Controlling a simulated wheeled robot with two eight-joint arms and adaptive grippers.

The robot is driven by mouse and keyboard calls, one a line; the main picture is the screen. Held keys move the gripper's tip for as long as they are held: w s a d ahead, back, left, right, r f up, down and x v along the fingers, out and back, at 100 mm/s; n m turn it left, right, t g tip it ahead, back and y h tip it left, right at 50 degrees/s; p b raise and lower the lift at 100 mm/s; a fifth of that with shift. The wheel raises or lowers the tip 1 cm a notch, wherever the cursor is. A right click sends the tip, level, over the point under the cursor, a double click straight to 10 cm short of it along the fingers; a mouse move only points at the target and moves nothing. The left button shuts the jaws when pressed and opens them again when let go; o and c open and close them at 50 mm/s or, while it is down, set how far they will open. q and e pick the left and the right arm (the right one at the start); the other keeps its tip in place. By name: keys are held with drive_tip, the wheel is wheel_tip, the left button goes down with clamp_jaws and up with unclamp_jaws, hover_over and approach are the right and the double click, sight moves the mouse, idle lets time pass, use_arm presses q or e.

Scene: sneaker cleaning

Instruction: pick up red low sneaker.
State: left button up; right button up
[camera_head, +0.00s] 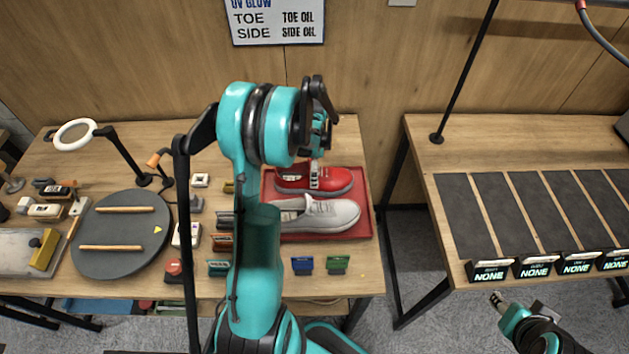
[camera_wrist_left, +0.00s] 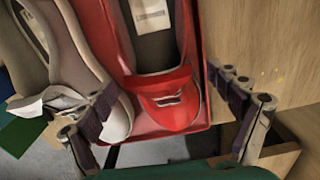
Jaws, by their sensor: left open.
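The red low sneaker (camera_head: 322,180) lies in a red tray (camera_head: 362,226) behind a white sneaker (camera_head: 335,214). In the left wrist view the red sneaker (camera_wrist_left: 168,85) points its toe toward the gripper. My left gripper (camera_head: 318,160) is above the red sneaker and partly hides it. In the left wrist view my left gripper (camera_wrist_left: 165,125) is open, with its fingers apart on either side of the red toe. The left finger overlaps the white sneaker's toe (camera_wrist_left: 110,105). Nothing is held. My right gripper (camera_head: 500,302) is low at the right, its jaws unclear.
A dark round turntable (camera_head: 122,255) with two wooden bars stands at the left, near a ring lamp (camera_head: 75,134). Small blocks and labelled cards lie around the tray. A second table (camera_head: 460,150) at the right has empty dark lanes with NONE displays (camera_head: 491,271).

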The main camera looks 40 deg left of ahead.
use_arm(q)
wheel_tip(320, 180, down, 2)
drive_tip(key=shift+r, duration=0.1)
drive_tip(key=c, duration=1.6)
drive_tip(key=shift+o, duration=0.2)
drive_tip(key=shift+r, duration=0.1)
